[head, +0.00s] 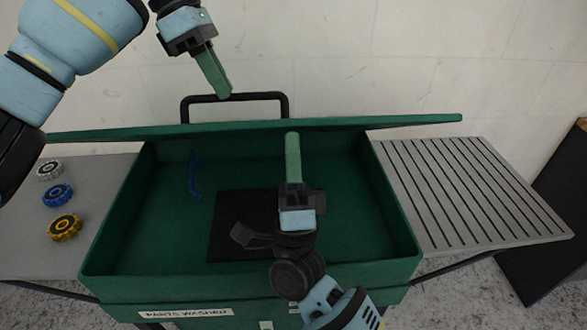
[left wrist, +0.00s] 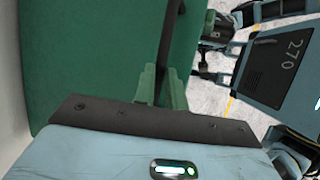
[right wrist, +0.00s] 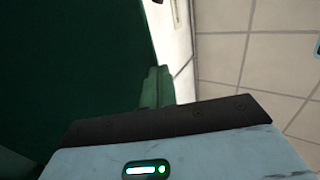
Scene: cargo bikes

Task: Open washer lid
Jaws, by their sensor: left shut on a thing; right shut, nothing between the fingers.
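The green washer lid (head: 340,124) stands raised and shows nearly edge-on along the back of the green parts washer (head: 105,243). Its black handle (head: 286,104) sticks up beyond the lid's edge. My left gripper (head: 223,95) is shut on the handle's top bar. In the left wrist view the dark handle (left wrist: 170,40) runs between the fingers (left wrist: 163,75), with the lid (left wrist: 100,50) to the left. My right gripper (head: 292,136) is shut and empty over the basin, its tip close to the lid. The right wrist view shows the lid (right wrist: 70,60) beside its fingers (right wrist: 158,75); contact is unclear.
White, blue (head: 57,194) and yellow (head: 64,227) toothed parts lie on the grey left shelf (head: 30,250). A slatted shelf (head: 470,190) is at right. In the basin are a dark mat (head: 228,220) and a blue curved piece (head: 193,175). A pale wall (head: 400,60) stands behind.

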